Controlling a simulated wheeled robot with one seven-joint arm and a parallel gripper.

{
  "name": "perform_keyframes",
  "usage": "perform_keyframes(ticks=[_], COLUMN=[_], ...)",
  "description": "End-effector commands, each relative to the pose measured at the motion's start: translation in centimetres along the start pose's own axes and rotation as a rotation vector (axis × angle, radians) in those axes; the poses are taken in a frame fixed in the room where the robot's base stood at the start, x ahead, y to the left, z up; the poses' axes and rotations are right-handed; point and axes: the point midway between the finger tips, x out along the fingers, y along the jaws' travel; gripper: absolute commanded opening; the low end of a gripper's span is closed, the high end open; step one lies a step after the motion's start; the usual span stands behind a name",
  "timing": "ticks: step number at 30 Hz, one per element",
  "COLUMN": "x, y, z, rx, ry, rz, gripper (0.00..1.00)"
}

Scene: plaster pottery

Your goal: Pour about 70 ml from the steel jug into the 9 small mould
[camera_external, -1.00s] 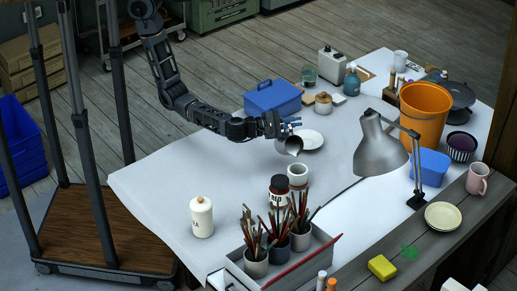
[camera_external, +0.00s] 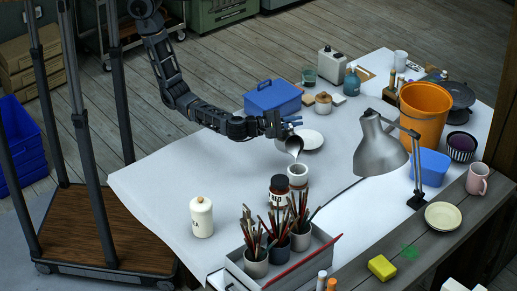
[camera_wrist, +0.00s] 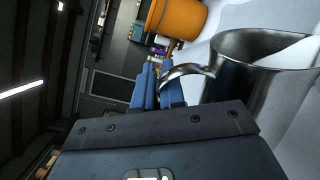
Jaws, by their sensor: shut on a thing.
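The steel jug (camera_external: 294,145) hangs above the table, tilted with its mouth down and to the right. My gripper (camera_external: 290,124) is shut on its handle; in the wrist view, the blue fingers (camera_wrist: 150,86) pinch the handle of the jug (camera_wrist: 245,80), with white liquid (camera_wrist: 298,54) at its mouth. A small white round mould (camera_external: 298,171) stands upright on the table just below the jug's lip, apart from it. I cannot tell whether a stream is falling. The number on the mould is not readable.
A dark-lidded jar (camera_external: 279,190) stands just in front of the mould. A grey lamp (camera_external: 380,150) stands to the right. Brushes in pots (camera_external: 280,235) stand in front. The table's left part is mostly clear.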

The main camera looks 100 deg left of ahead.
Motion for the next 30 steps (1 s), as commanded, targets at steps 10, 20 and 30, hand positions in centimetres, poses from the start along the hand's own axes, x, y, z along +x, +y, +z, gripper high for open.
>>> perform_keyframes(ticks=[10, 20, 30], x=[0.02, 0.02, 0.02], y=[0.08, 0.09, 0.04], z=[0.47, 0.52, 0.57], rx=[0.036, 0.041, 0.048], ry=[0.0, 0.0, 0.0], rz=[0.003, 0.003, 0.003], gripper=[0.0, 0.0, 0.0])
